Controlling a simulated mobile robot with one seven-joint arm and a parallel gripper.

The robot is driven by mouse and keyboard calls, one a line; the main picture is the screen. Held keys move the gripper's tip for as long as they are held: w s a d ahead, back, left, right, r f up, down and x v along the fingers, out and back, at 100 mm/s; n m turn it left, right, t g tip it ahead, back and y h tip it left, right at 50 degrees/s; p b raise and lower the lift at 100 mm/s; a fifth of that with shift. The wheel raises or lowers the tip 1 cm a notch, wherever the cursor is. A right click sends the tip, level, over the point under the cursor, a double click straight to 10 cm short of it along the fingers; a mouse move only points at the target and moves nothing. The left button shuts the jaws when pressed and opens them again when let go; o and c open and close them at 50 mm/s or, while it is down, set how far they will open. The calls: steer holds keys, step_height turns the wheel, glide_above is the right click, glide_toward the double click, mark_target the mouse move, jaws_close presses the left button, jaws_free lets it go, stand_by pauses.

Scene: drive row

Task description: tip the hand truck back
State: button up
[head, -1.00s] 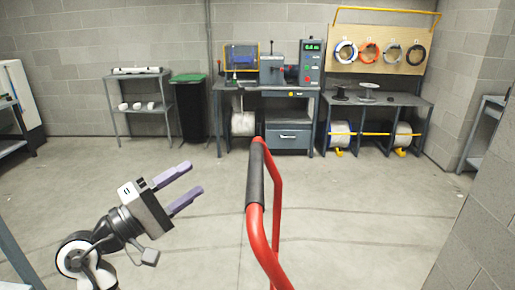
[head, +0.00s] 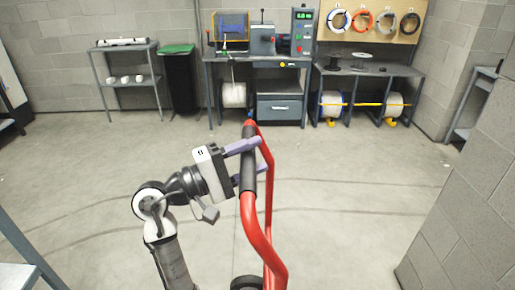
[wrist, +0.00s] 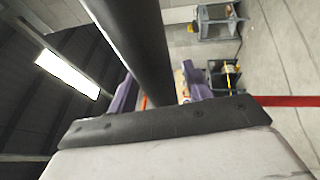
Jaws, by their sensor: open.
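The hand truck (head: 266,243) has a red tubular frame and stands in the lower middle of the head view, with part of one dark wheel showing at the bottom edge. Its black handle grip (head: 248,168) runs along the top of the frame. My gripper (head: 250,157) is open at the handle, with its purple fingers reaching to either side of the grip. In the wrist view the dark grip (wrist: 137,50) passes between the two purple fingers, close to the palm. I cannot tell whether either finger touches it. The lower frame and toe plate are out of view.
A workbench (head: 258,60) with machines stands at the back wall, beside a spool bench (head: 368,72). A green-lidded bin (head: 180,80) and a shelf (head: 125,77) stand at the back left. A block wall (head: 470,220) is close on the right. The middle floor is clear.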

steer(key=shift+x, duration=0.8)
steer(key=shift+a, duration=0.1)
jaws_close()
